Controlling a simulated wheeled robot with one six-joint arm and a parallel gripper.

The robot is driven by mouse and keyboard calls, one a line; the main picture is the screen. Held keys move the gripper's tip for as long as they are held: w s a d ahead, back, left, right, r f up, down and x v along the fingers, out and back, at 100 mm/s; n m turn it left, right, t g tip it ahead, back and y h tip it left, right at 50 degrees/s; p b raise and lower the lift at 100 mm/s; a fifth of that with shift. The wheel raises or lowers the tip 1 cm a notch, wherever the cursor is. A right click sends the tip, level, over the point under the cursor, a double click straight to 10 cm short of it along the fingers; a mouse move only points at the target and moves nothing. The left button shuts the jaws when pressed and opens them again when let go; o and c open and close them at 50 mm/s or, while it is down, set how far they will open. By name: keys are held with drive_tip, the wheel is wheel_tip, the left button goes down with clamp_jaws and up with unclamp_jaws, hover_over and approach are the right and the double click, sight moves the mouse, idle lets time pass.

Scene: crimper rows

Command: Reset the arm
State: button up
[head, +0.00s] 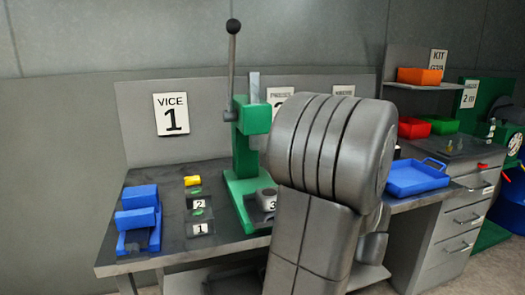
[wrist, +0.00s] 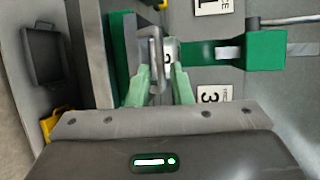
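My arm fills the middle of the head view and hides my gripper there. In the wrist view my gripper (wrist: 161,78) shows two pale green fingers standing apart, with a gap between them and nothing clearly held. A grey part and a plate with a dark number show beyond the fingertips; I cannot tell their distance. The green press (head: 243,150) with its upright black-knobbed lever stands on the bench just left of my arm. Its green body also shows sideways in the wrist view (wrist: 262,51).
The workbench (head: 170,258) carries a blue vice (head: 138,222) at left and numbered plates with a yellow piece (head: 192,181). Right of my arm are a blue tray (head: 418,178), red and green bins, and an orange bin (head: 420,77) on a shelf. A drawer cabinet (head: 455,225) stands at right.

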sight(268, 205)
drive_tip(key=x, duration=0.2)
drive_tip(key=p+x, duration=0.1)
drive_tip(key=x, duration=0.4)
drive_tip(key=shift+w+d+r+p, duration=0.15)
drive_tip(key=shift+w+r+p, duration=0.1)
drive_tip(key=shift+r+p, duration=0.05)
drive_tip(key=shift+w+f, duration=0.15)
drive_tip(key=shift+w, duration=0.3)
